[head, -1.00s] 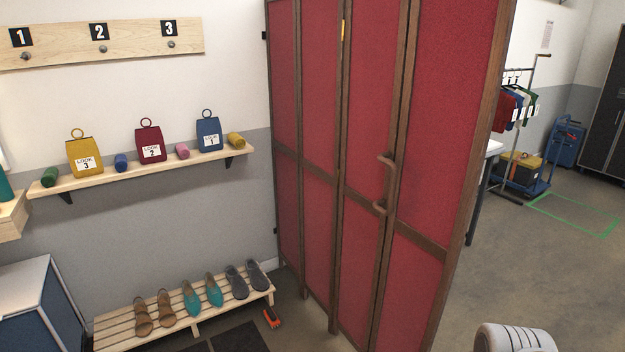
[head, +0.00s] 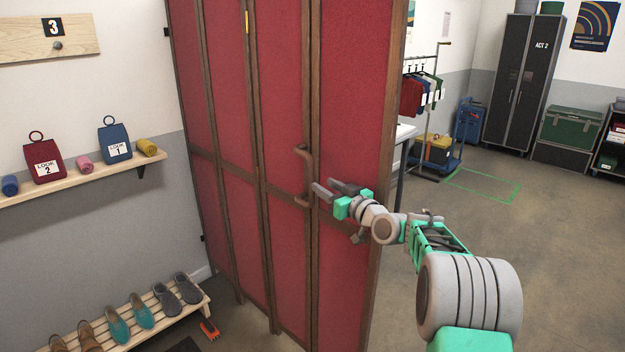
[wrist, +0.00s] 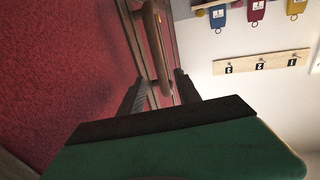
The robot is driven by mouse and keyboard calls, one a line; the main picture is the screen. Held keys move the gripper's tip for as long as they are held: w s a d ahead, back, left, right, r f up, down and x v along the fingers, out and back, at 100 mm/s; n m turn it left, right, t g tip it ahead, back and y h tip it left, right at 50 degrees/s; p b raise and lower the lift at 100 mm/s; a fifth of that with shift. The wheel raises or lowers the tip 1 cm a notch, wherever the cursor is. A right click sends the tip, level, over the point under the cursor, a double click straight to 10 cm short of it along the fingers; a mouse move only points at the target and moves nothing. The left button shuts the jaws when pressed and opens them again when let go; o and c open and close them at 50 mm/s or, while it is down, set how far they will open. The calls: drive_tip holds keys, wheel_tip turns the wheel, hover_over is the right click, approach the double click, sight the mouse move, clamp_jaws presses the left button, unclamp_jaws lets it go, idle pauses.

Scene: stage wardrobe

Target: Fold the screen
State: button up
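The folding screen (head: 285,135) has several red panels in brown wooden frames. It stands upright, its panels nearly in line with slight angles. A curved wooden handle (head: 303,176) sits on a frame post between two panels. My gripper (head: 324,186) is at the handle's right, near its lower half, with its fingers apart. In the wrist view, the handle (wrist: 155,40) appears between the two dark fingers of my gripper (wrist: 159,77), with gaps at both sides. I cannot tell how deep the handle lies between them. The red panel (wrist: 55,70) fills the left of that view.
A slatted bench (head: 118,329) with shoes and a wall shelf (head: 80,180) with bags stand left of the screen. An orange brush-like object (head: 209,328) lies near the screen's foot. Open floor with a green-taped rectangle (head: 482,186) is at right.

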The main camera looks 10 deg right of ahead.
sight(314, 178)
drive_tip(key=p+x, duration=0.1)
drive_tip(key=x, duration=0.6)
drive_tip(key=shift+w+a+p, duration=0.1)
drive_tip(key=shift+w+p, duration=0.05)
drive_tip(key=shift+p, duration=0.25)
drive_tip(key=shift+c, duration=0.6)
clamp_jaws()
